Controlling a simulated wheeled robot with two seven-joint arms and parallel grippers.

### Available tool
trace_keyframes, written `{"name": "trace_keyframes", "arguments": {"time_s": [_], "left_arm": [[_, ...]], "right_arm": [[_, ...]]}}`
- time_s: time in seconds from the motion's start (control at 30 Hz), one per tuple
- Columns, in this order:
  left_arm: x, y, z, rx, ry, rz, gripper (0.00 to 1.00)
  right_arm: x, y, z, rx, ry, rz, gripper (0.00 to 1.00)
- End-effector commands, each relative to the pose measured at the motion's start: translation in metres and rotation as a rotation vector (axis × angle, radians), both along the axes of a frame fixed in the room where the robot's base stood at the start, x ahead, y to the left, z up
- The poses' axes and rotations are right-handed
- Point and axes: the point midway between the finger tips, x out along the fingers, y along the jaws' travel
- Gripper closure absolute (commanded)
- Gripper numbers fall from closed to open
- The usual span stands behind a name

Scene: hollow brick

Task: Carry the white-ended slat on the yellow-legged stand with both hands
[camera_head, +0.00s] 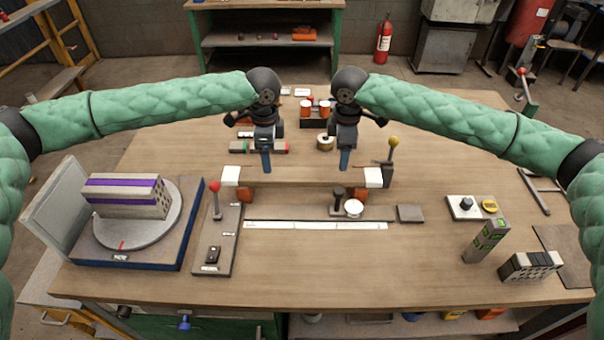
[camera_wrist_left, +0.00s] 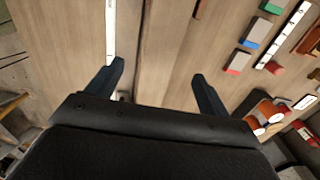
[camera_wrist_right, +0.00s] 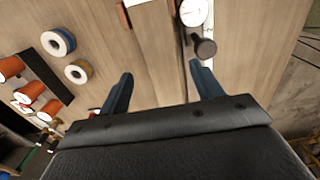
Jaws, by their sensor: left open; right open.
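The wooden slat (camera_head: 300,184) lies level across the middle of the table, with a white block at its left end (camera_head: 230,176) and one at its right end (camera_head: 373,177). Short orange-brown supports show under it at the left (camera_head: 246,195) and right; I cannot make out yellow legs. My left gripper (camera_head: 266,162) is open and empty above the slat's left part. My right gripper (camera_head: 345,162) is open and empty above its right part.
A white ruler strip (camera_head: 315,226) lies in front of the slat. A red-knobbed lever panel (camera_head: 214,245) stands left, a yellow-knobbed lever (camera_head: 393,142) right. A round white dial (camera_head: 354,208) is close to the slat. A turntable with a striped brick (camera_head: 127,196) is far left.

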Motion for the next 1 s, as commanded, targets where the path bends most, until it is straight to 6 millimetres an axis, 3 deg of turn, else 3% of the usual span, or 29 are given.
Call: {"name": "trace_keyframes", "arguments": {"time_s": [0.27, 0.73, 1.0], "left_arm": [[0.003, 0.000, -0.011, 0.001, 0.004, 0.001, 0.20], [0.003, 0.000, -0.069, 0.001, 0.004, 0.001, 0.20], [0.003, 0.000, -0.080, 0.000, 0.004, 0.001, 0.20]], "right_arm": [[0.003, 0.000, -0.011, 0.000, 0.005, -0.001, 0.35], [0.003, 0.000, -0.069, -0.001, 0.005, -0.001, 0.35], [0.003, 0.000, -0.080, 0.000, 0.003, -0.002, 0.35]]}}
